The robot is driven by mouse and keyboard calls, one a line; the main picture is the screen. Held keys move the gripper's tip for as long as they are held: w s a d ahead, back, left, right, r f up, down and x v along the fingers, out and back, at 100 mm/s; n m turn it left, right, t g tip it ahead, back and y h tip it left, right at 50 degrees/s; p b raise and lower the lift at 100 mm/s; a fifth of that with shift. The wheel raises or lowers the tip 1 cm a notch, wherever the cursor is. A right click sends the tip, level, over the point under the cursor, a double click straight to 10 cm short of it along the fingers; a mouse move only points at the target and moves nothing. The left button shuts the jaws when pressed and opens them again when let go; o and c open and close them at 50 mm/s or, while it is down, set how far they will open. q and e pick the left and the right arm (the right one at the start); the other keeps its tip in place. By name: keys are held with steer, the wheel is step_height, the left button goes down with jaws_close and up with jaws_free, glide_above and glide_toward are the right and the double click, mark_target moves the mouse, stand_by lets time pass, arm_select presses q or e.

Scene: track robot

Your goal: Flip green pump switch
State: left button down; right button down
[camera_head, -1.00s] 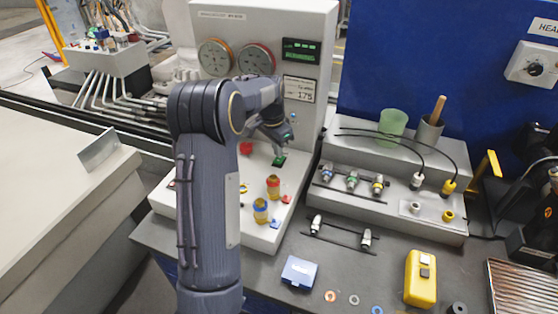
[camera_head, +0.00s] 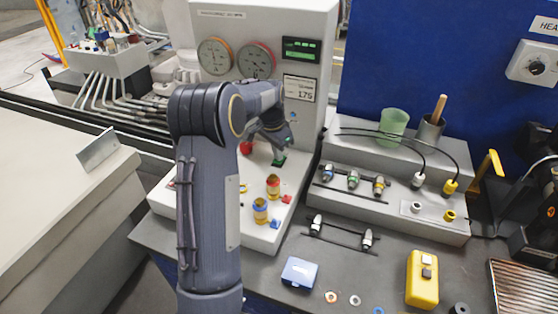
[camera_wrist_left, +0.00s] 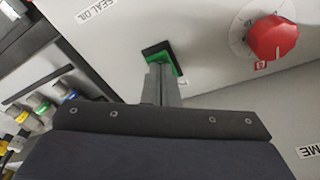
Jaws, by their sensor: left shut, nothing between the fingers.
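The green pump switch (camera_head: 279,161) sits on the sloped face of the white control panel, small and partly covered by my gripper. In the left wrist view the green switch (camera_wrist_left: 163,57) sits in a black frame, with my fingertips right at it; I cannot tell whether they touch. My left gripper (camera_head: 281,150) is shut and empty; it also shows in the wrist view (camera_wrist_left: 161,75). My right gripper is not in view.
A red knob (camera_wrist_left: 273,38) is to the right of the switch in the wrist view. Red and blue valves (camera_head: 261,210) stand lower on the panel. A grey connector block (camera_head: 390,215) with cables is on the right. A blue box (camera_head: 300,272) and a yellow box (camera_head: 422,280) lie on the table.

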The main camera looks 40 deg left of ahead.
arm_select(q)
steer(key=shift+f, duration=0.25)
steer(key=shift+r, duration=0.1)
steer(key=shift+r+p, duration=2.75)
steer(key=shift+r, duration=0.7)
steer(key=s+d+r+n+t+h, duration=0.1)
steer(key=s+d+r+n+t, duration=0.1)
steer(key=s+d+r, duration=0.55)
steer(key=s+d+f+n+t+h, duration=0.1)
steer(key=s+d, duration=0.7)
steer(key=s, duration=0.3)
steer(key=s+d+f+n+h, duration=0.1)
steer(key=s+d, duration=0.7)
steer(key=s, duration=0.2)
steer(key=shift+s+d+t, duration=0.2)
steer(key=shift+s+t, duration=0.15)
steer(key=shift+t, duration=0.05)
